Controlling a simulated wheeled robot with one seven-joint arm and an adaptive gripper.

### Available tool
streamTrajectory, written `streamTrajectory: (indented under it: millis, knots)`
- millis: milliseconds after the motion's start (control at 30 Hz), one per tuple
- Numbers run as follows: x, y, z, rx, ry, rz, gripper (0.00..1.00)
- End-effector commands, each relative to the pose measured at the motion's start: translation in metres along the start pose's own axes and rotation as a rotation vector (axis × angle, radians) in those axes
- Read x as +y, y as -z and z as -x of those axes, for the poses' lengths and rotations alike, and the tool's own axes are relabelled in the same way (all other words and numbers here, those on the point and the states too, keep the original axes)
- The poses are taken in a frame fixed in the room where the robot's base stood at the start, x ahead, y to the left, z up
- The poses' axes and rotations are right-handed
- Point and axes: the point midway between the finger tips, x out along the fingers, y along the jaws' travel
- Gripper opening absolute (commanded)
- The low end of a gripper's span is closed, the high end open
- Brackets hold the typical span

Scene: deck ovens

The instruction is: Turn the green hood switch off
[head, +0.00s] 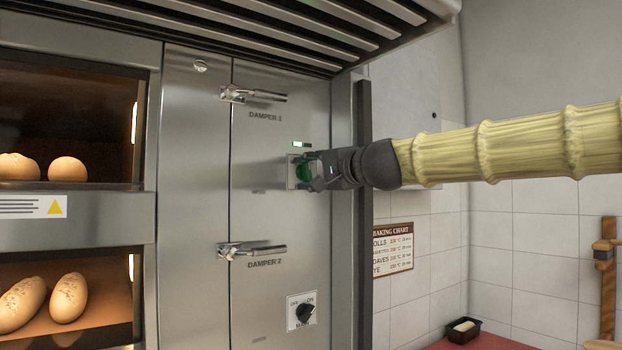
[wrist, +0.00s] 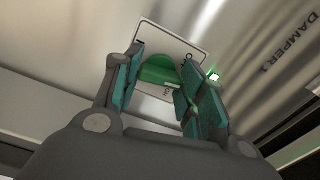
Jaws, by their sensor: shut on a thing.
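The green hood switch (head: 303,170) is a round knob on a pale plate on the steel oven panel, partly hidden by my gripper in the head view. My gripper (head: 318,170) reaches it from the right. In the wrist view the green knob (wrist: 158,72) sits between the two teal-padded fingers of my gripper (wrist: 157,80), which are shut on it.
Damper handles stand out above (head: 254,95) and below (head: 252,250) the switch. A black rotary knob (head: 305,313) is lower on the panel. A slatted hood (head: 270,30) hangs overhead. Oven decks with bread are at left.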

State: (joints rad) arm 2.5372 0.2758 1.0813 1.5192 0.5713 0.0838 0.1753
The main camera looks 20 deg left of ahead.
Motion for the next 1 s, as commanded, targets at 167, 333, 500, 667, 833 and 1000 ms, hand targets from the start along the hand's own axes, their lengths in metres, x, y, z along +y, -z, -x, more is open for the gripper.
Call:
streamTrajectory:
  millis: [167, 333, 500, 667, 833, 1000]
  knots:
    - [0.0040, -0.0016, -0.0003, -0.001, -0.001, 0.169, 0.17]
    - [0.0032, -0.0012, -0.0001, 0.000, 0.000, 0.319, 0.17]
    - [0.0042, -0.0014, -0.0006, -0.001, -0.002, 0.444, 0.17]
    - [0.0030, -0.0012, -0.0005, -0.001, -0.001, 0.534, 0.17]
    - [0.0025, -0.0013, -0.0005, -0.002, -0.001, 0.592, 0.17]
    - [0.0024, -0.0013, -0.0005, -0.003, -0.002, 0.622, 0.17]
